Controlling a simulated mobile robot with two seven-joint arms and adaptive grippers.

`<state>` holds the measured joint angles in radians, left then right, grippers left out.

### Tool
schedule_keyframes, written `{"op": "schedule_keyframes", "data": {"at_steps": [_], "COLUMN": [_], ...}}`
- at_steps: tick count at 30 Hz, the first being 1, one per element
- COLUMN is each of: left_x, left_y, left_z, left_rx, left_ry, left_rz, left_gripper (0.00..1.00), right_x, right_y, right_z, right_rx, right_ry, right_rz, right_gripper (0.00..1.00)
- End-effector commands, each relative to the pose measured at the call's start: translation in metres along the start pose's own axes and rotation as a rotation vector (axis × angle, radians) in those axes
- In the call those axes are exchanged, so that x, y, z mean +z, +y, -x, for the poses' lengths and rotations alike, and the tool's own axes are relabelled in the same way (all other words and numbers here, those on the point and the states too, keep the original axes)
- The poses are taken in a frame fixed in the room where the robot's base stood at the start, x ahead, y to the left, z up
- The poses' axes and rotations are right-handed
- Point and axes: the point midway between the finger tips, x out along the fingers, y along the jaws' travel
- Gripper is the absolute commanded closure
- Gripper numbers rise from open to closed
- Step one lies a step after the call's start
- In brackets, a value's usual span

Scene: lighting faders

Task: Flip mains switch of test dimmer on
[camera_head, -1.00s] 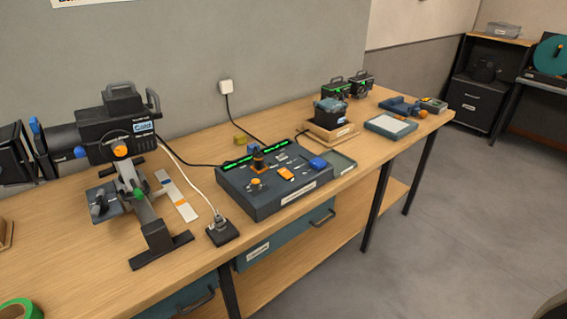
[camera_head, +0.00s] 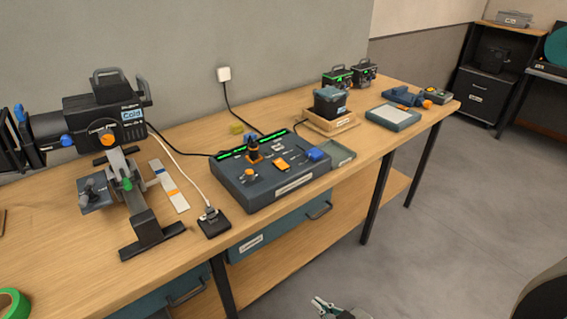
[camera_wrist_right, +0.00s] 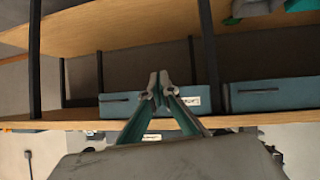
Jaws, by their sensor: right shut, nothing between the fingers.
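The dimmer console (camera_head: 235,190), a dark blue sloped box with lit green strips at its back, stands on the wooden bench. On its top are orange, black and blue controls, among them an orange piece (camera_head: 281,163) and a blue piece (camera_head: 315,154). They are too small to tell which is the mains switch. My right gripper (camera_head: 322,304) shows at the bottom edge of the head view, in front of the bench and well apart from the console. In the right wrist view it (camera_wrist_right: 158,82) is shut and empty, with the bench drawers behind it. My left gripper is not in view.
A stage lamp (camera_head: 75,122) on a stand is left of the console, with a black cable box (camera_head: 213,224) between them. A wooden tray (camera_head: 333,127) holding a dark device is at right. Blue drawers (camera_head: 275,231) hang below the bench edge. The floor in front is clear.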

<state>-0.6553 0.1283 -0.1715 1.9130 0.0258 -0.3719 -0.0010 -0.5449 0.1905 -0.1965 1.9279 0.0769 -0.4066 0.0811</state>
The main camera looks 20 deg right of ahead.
Motion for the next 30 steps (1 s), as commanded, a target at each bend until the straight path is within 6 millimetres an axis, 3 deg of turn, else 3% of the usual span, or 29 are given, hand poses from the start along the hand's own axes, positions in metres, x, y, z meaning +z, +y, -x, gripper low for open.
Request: {"op": "schedule_keyframes", "data": {"at_steps": [1, 6, 10, 15, 21, 24, 30], "left_x": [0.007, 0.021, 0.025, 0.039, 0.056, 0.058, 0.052], "left_y": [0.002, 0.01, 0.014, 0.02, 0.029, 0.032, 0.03], "left_z": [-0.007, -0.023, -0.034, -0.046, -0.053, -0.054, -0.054], "left_rx": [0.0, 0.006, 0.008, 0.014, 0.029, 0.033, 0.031], "left_ry": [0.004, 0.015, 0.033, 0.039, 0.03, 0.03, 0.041], "left_rz": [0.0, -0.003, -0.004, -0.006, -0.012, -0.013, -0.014], "left_gripper": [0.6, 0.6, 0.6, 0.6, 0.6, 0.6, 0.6], "right_x": [-0.027, -0.131, -0.205, -0.286, -0.342, -0.355, -0.364], "right_y": [0.014, 0.056, 0.084, 0.116, 0.14, 0.146, 0.149], "right_z": [-0.02, -0.062, -0.075, -0.075, -0.063, -0.058, -0.054], "right_rx": [-0.003, -0.034, -0.06, -0.085, -0.094, -0.096, -0.096], "right_ry": [0.055, 0.211, 0.302, 0.385, 0.432, 0.441, 0.448], "right_rz": [0.006, -0.017, -0.032, -0.046, -0.063, -0.069, -0.074], "right_gripper": [1.0, 1.0, 1.0, 1.0, 1.0, 1.0, 1.0]}}
